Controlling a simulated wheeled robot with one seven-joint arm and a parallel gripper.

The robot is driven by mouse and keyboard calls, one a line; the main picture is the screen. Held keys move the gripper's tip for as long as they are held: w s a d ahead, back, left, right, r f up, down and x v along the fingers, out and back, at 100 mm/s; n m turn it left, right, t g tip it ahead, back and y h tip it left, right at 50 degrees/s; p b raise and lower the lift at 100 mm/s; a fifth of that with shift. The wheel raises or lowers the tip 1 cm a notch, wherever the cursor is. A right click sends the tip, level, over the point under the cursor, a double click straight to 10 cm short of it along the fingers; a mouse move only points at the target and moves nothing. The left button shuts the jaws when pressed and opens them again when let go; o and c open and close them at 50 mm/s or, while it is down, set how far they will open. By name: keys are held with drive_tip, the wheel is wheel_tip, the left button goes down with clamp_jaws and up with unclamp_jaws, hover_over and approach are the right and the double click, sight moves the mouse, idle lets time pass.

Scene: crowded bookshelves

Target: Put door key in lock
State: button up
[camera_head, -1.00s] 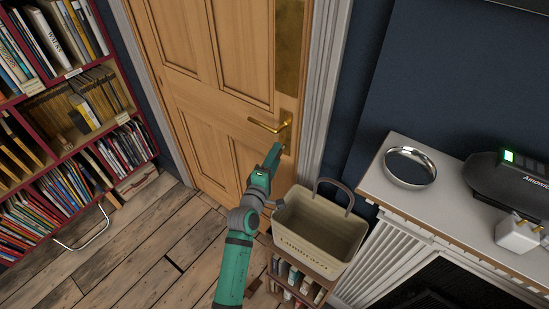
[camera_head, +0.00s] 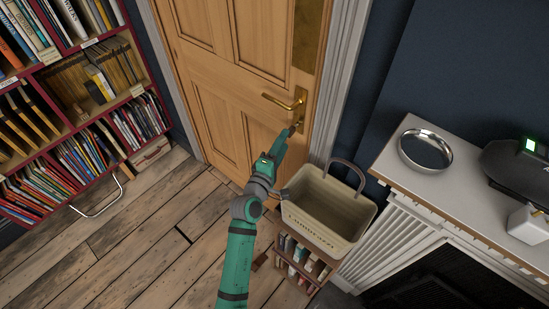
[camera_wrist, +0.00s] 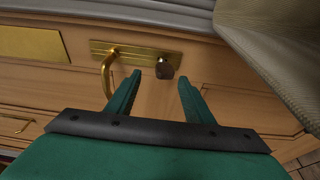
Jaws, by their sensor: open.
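The wooden door (camera_head: 245,95) is shut, with a brass handle (camera_head: 284,101) on a brass plate. In the wrist view the plate (camera_wrist: 140,50) runs sideways with the handle (camera_wrist: 108,70) to the left. A dark key head (camera_wrist: 164,70) shows at the plate's right part, at the lock; its shaft is hidden, so how deep it sits cannot be told. In the head view a small dark spot at the lock (camera_head: 299,124) shows just beyond my gripper (camera_head: 287,136). In the wrist view my gripper (camera_wrist: 161,78) is open, its fingertips either side of the key head and apart from it.
A beige basket (camera_head: 327,210) stands close to the right of my arm, on a small book rack (camera_head: 297,262); it also fills the wrist view's upper right (camera_wrist: 280,50). A mantel shelf (camera_head: 440,190) with a round metal dish (camera_head: 425,150) is at right. A bookshelf (camera_head: 70,110) is at left. Floor is free at lower left.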

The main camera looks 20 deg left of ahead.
drive_tip(key=s, duration=0.6)
drive_tip(key=shift+s+a, duration=0.2)
drive_tip(key=shift+a, duration=0.05)
idle(0.4)
